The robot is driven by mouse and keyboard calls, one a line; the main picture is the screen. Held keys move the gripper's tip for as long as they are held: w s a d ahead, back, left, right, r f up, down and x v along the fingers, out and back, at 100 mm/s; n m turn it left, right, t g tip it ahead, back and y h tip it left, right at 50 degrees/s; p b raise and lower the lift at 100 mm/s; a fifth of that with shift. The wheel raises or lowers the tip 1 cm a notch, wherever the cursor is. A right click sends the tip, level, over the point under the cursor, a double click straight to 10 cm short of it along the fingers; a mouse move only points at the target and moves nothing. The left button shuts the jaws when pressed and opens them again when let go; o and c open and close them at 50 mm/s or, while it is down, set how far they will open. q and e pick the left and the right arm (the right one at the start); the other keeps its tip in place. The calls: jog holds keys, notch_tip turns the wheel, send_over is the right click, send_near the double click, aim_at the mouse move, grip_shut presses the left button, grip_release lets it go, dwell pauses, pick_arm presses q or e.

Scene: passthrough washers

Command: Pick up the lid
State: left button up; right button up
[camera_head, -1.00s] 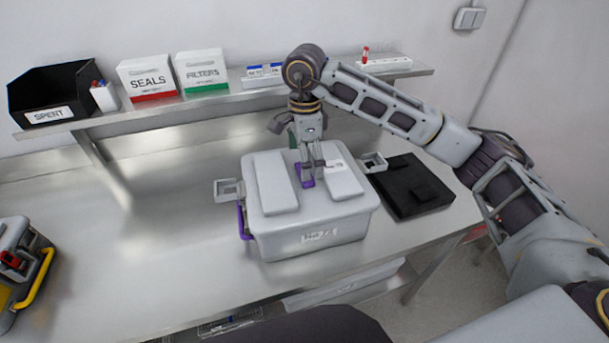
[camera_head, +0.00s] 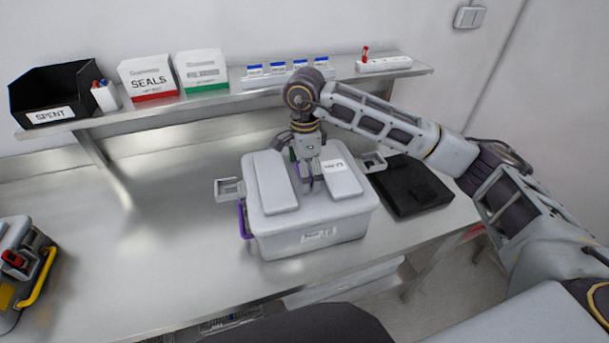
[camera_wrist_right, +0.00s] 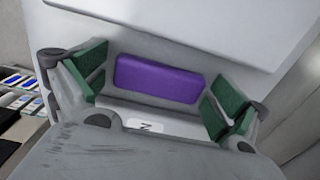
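A light grey box (camera_head: 315,238) with a white label stands on the steel bench. Its lid (camera_head: 272,200) has two long raised pads with a groove between them. A purple handle (camera_wrist_right: 158,78) lies in the groove, plain in the right wrist view and mostly hidden by the gripper in the head view. My right gripper (camera_head: 311,184) points down into the groove, over the handle. In the wrist view its green-padded fingers (camera_wrist_right: 157,90) are apart, one by each end of the handle; I cannot tell whether they touch it. My left gripper is not in view.
A black flat case (camera_head: 405,190) lies right of the box. A yellow-handled device (camera_head: 22,265) sits at the far left. The back shelf (camera_head: 225,97) holds a black SPENT bin (camera_head: 55,92), cartons and small blue-capped containers (camera_head: 277,69). The bench left of the box is clear.

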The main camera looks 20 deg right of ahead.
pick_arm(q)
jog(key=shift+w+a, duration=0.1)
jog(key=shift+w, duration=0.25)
pick_arm(e)
jog(key=shift+s, duration=0.1)
jog(key=c, duration=1.4)
jog(key=shift+o, duration=0.2)
jog(key=shift+r, duration=0.45)
notch_tip(320, 180, up, 7)
jog(key=shift+r+b, duration=0.2)
jog(key=shift+b, duration=0.2)
jog(key=shift+r, duration=0.8)
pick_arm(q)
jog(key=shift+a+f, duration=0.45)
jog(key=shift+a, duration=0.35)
pick_arm(e)
jog(key=shift+r, duration=0.15)
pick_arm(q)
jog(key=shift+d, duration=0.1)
